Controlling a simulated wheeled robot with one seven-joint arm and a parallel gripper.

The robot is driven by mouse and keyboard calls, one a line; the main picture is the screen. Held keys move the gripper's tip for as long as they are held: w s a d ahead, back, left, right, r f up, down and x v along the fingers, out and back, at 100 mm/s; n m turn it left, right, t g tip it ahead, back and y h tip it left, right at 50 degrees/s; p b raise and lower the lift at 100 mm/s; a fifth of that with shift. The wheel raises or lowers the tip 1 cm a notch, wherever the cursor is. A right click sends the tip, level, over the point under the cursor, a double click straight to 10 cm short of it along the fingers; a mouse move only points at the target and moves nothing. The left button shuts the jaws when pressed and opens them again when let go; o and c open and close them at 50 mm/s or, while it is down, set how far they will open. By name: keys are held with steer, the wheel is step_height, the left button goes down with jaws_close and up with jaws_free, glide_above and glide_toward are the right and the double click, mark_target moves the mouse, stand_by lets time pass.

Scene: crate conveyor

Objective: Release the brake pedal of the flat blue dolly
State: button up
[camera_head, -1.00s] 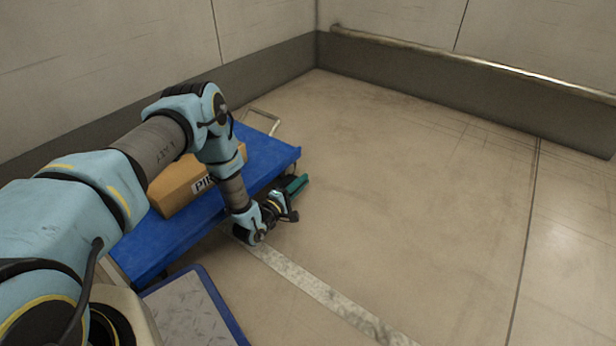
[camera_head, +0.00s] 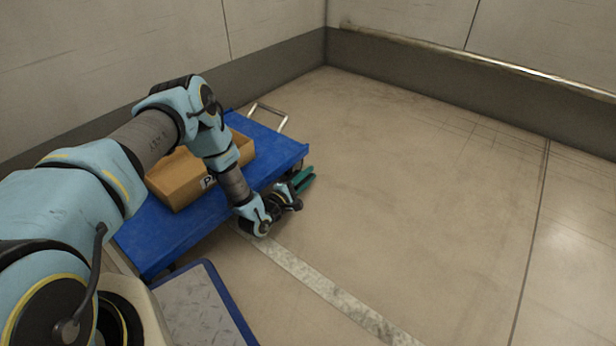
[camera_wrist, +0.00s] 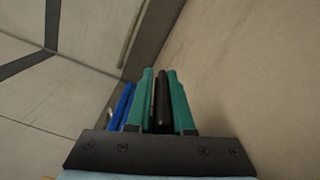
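The flat blue dolly (camera_head: 175,232) stands at centre left in the head view, partly hidden by my arm. A silver handle (camera_head: 272,116) rises at its far end. My gripper (camera_head: 305,180) is low beside the dolly's right edge, near its far right corner. In the wrist view, the two teal fingers (camera_wrist: 162,88) stand a little apart. A strip of the blue deck (camera_wrist: 122,108) shows left of the fingers.
An open tan box (camera_head: 178,190) with a partly hidden label sits on the dolly. A blue-edged metal plate (camera_head: 195,310) lies at the lower left. A wall rail (camera_head: 470,60) runs along the back right. The floor (camera_head: 420,190) to the right is clear.

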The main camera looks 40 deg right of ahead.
steer(key=o, duration=0.3)
steer(key=p+v, duration=0.4)
steer(key=v, duration=0.7)
stand_by(0.4)
